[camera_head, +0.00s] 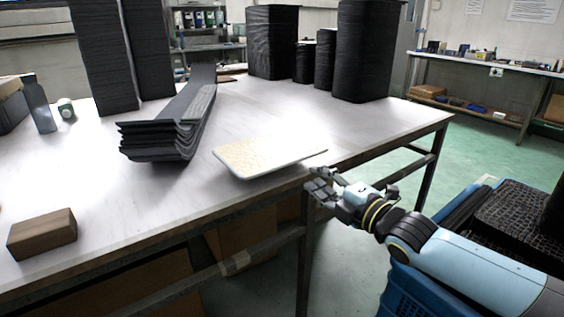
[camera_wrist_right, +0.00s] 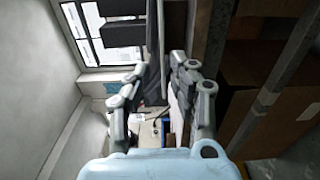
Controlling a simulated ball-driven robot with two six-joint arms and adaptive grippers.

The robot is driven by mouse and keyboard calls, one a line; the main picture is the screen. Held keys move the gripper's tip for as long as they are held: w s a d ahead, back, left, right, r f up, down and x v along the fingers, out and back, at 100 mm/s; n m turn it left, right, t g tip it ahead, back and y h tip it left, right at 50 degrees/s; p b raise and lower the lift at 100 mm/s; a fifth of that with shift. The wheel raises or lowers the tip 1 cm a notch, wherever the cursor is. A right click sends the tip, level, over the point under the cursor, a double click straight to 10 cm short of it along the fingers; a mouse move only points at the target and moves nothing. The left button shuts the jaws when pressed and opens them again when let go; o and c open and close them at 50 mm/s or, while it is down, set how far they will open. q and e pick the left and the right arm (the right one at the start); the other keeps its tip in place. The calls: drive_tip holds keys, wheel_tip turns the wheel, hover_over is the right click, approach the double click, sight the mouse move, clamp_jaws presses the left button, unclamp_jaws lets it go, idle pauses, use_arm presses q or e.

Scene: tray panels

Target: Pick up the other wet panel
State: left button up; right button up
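A pale, shallow tray or panel (camera_head: 262,154) with a beige, grainy top lies near the front edge of the table, its right end reaching the edge. A black, textured, shiny panel (camera_head: 518,214) lies at the blue crate on the right; I cannot tell from looks alone which panel is wet. My right gripper (camera_head: 319,181) is at the table's front edge, just in front of the pale tray's right end, open with nothing visibly held. In the right wrist view its fingers (camera_wrist_right: 160,82) are apart. Whether they touch the tray is unclear. My left gripper is out of view.
A stack of dark curved sheets (camera_head: 165,142) stands mid-table. A brown block (camera_head: 42,234) lies front left. Tall black wrapped stacks (camera_head: 364,50) stand at the back of the white table (camera_head: 130,205). A blue crate (camera_head: 408,293) is at lower right.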

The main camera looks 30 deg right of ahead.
sight(292, 164)
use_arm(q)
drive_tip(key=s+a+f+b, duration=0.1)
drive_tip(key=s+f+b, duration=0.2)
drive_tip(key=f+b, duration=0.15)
use_arm(e)
drive_tip(key=w+p, duration=0.1)
drive_tip(key=w, duration=0.1)
drive_tip(key=w+p, duration=0.2)
drive_tip(key=w, duration=0.1)
drive_tip(key=w+p, duration=0.1)
drive_tip(key=w, duration=0.2)
drive_tip(key=shift+w+a+f, duration=0.1)
drive_tip(key=shift+a, duration=0.15)
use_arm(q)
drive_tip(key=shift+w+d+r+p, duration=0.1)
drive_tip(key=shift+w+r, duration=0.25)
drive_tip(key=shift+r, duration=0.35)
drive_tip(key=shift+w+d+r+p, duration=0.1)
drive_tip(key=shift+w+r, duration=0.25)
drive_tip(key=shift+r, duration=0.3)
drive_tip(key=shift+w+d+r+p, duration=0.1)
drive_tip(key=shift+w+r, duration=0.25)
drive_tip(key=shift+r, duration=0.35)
use_arm(e)
drive_tip(key=shift+w+a+f, duration=0.1)
drive_tip(key=shift+w, duration=0.65)
drive_tip(key=shift+c, duration=0.3)
